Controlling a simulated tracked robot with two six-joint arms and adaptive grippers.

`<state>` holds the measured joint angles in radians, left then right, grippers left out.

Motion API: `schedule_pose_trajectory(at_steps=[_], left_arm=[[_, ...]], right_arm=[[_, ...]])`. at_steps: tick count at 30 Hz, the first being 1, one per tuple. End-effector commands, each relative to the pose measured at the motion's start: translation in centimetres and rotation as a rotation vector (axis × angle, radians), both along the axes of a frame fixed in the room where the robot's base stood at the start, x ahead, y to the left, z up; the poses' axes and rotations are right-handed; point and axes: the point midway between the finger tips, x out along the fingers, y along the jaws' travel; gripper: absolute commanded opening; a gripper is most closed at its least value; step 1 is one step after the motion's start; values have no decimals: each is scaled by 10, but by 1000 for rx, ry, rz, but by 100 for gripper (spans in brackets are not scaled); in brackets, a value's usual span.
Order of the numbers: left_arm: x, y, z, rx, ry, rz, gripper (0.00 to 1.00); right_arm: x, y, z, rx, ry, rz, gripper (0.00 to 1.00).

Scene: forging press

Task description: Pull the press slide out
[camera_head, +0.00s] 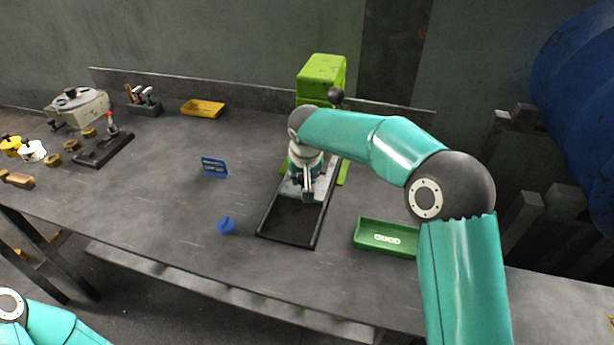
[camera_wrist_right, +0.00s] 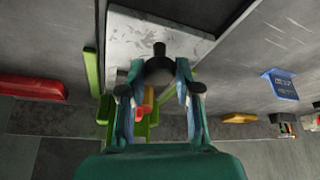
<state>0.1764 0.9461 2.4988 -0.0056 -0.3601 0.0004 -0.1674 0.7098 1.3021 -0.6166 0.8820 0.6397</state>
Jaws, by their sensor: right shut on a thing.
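The green press (camera_head: 322,75) stands at the back of the bench. The press slide (camera_head: 303,187) is a light metal plate in a dark track frame (camera_head: 290,222) that runs toward the front edge; the front part of the track is bare. My right gripper (camera_head: 308,180) reaches down over the slide. In the right wrist view my right gripper (camera_wrist_right: 158,85) is shut on a dark round handle (camera_wrist_right: 159,52) at the edge of the slide plate (camera_wrist_right: 150,35). My left arm shows only at the lower left; its gripper is out of view.
A green tray (camera_head: 372,246) marked GOOD lies right of the track. A yellow tray (camera_head: 203,108) lies at the back. Tools and small parts fill the left end.

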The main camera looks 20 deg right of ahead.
Motion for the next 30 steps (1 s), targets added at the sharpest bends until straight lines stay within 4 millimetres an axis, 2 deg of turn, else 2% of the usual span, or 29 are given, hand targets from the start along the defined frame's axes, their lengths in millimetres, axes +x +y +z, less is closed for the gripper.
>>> schedule_pose_trajectory(at_steps=[1, 3, 12, 18, 26, 27, 30], left_arm=[[0, 0, -17, 0, 1, 0, 0], [0, 0, -31, 0, 1, 0, 0], [0, 0, -77, 0, 1, 0, 0], [0, 0, -83, 0, 0, 0, 0], [0, 0, -82, 0, 0, 0, 0], [0, 0, -82, 0, 0, 0, 0], [0, 0, -82, 0, 0, 0, 0]], right_arm=[[-9, 7, -7, 1, 1, 4, 0], [-20, 15, -8, 1, -1, 5, 0], [-76, 53, -6, 2, -2, 4, 0], [-92, 63, -1, 1, -1, 2, 0], [-92, 62, 0, 1, -1, 0, 0], [-92, 62, 0, 1, -1, 0, 37], [-92, 62, 0, 1, -1, 0, 54]])
